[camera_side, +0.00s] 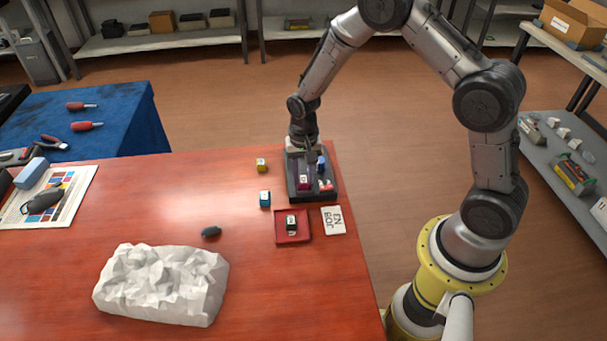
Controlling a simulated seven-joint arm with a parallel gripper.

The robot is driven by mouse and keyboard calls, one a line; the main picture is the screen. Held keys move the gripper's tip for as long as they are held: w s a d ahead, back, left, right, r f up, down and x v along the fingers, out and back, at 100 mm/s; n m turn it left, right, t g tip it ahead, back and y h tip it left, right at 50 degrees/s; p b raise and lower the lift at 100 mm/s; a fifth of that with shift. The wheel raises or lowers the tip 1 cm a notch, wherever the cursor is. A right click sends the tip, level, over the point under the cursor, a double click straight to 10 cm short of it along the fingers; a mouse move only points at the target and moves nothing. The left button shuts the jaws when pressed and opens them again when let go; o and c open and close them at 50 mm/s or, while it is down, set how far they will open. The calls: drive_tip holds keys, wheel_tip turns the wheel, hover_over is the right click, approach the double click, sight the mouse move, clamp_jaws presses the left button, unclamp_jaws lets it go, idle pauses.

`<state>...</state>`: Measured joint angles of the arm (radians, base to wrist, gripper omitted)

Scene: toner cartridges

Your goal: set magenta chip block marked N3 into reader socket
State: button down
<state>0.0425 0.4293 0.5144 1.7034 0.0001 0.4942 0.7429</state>
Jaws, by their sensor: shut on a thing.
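The reader (292,187) is a dark tray-like unit at the far right corner of the red table. A magenta block (304,181) with a white label shows at the reader's left part, just below my gripper (308,156). My gripper points down over the reader and is shut on the magenta block. Its fingertips are small and dark here, and the label is too small to read. I cannot tell whether the block is seated in a socket or held just above it. A blue block (321,164) stands in the reader's right part, close to my gripper.
A yellow block (261,165) and a teal block (265,199) stand left of the reader. A black block (291,223) sits in a red tray (281,239), beside a white lettered card (333,220). Crumpled white material (160,285) lies at the front left.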

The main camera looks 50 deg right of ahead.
idle(0.3)
drive_tip(key=c, duration=0.5)
unclamp_jaws()
drive_tip(key=shift+r, duration=2.35)
